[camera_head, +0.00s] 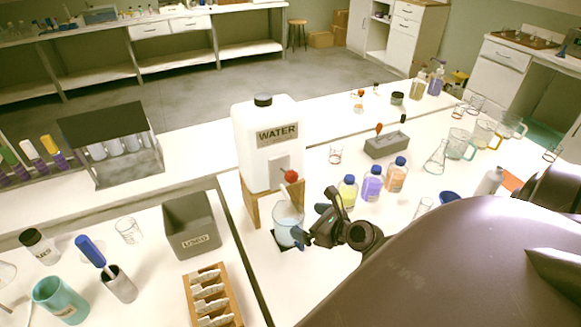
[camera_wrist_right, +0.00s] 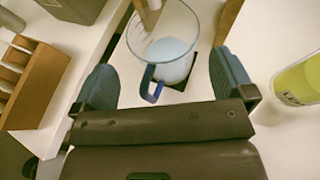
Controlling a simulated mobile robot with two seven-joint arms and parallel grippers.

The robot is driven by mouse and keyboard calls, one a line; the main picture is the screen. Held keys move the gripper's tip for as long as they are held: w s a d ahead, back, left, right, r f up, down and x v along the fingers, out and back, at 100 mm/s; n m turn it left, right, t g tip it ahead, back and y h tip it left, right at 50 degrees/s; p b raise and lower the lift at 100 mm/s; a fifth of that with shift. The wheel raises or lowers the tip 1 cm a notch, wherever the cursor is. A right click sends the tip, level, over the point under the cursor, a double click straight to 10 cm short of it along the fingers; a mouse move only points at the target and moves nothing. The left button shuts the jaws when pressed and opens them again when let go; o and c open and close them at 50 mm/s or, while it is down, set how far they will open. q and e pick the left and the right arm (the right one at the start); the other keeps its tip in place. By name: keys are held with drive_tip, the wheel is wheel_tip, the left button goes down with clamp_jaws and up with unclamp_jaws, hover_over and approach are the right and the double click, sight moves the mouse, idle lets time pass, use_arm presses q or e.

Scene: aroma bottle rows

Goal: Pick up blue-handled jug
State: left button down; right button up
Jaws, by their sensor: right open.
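The blue-handled jug (camera_head: 288,224) is clear glass with pale liquid in it. It stands upright on a small black pad below the spout of the white water container (camera_head: 262,150). In the right wrist view the jug (camera_wrist_right: 178,48) shows its blue handle (camera_wrist_right: 150,86) turned toward my gripper. My right gripper (camera_head: 313,222) is open, to the right of the jug in the head view. In the right wrist view its blue fingers (camera_wrist_right: 163,75) lie on either side of the handle, apart from it. My left gripper is not in view.
The container sits on a wooden stand (camera_head: 252,205). Yellow (camera_head: 347,192), purple (camera_head: 372,184) and orange (camera_head: 396,176) bottles stand right of the jug. A grey "USED" bin (camera_head: 191,226) and a wooden rack (camera_head: 211,297) stand to the left. Glassware stands farther right.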

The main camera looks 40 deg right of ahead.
sight(296, 217)
drive_tip(key=x, duration=0.5)
drive_tip(key=shift+w+d+f+b, duration=0.1)
drive_tip(key=shift+f+b, duration=0.1)
drive_tip(key=shift+b, duration=0.1)
drive_tip(key=c, duration=1.1)
